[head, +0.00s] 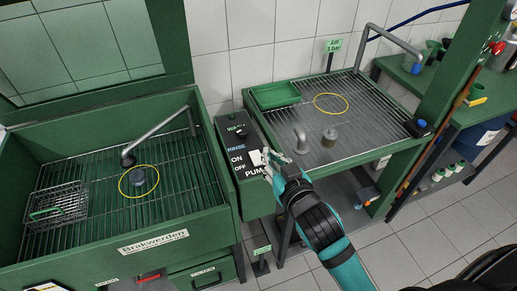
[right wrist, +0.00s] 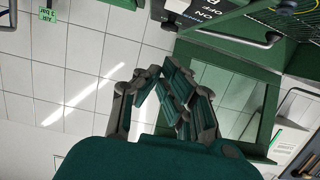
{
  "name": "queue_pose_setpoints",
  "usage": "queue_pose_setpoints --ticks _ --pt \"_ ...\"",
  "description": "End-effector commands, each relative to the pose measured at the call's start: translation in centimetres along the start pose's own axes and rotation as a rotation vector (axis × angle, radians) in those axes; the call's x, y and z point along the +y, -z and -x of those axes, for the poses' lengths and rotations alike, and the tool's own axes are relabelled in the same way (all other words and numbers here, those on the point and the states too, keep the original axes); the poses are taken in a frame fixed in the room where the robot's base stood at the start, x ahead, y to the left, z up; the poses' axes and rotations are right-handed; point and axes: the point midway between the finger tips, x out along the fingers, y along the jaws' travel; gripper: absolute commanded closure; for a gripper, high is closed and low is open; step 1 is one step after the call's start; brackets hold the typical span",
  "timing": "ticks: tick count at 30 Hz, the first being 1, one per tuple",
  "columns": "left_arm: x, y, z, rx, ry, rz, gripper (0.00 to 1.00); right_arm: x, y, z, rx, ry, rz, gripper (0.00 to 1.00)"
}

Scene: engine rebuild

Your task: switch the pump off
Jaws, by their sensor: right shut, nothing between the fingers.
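The pump control panel (head: 233,141) is a dark box between the wash basin and the draining table in the head view. It carries white labels WASH, RINSE, ON, OFF and PUMP. Part of it shows upside down at the top of the right wrist view (right wrist: 203,14). My right gripper (head: 264,156) is shut and empty, over the panel's right edge near the PUMP label. I cannot tell whether it touches the panel. The gripper covers part of the panel, and I cannot make out the switch lever or its position. My left gripper is not in view.
On the left stands the green wash basin (head: 110,226) with a wire basket (head: 57,207) and a spout. A green post rises further right.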

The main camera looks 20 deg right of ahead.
Motion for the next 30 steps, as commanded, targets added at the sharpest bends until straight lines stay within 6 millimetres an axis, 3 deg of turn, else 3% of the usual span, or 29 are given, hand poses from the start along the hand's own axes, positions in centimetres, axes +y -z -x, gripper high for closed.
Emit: queue_pose_setpoints --ticks 7,18,22,30 --pt "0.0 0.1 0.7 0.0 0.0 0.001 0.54 0.0 0.2 -2.4 -0.001 -0.001 0.002 1.0" --pt "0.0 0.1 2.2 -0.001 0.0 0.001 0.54 0.1 0.2 -10.2 -0.002 -0.001 0.002 1.0" --pt "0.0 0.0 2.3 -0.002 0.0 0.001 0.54 0.0 -2.3 -10.5 -0.007 0.0 0.0 1.0" --pt "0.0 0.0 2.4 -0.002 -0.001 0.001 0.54 0.0 -4.0 -10.9 -0.002 0.0 0.0 1.0"
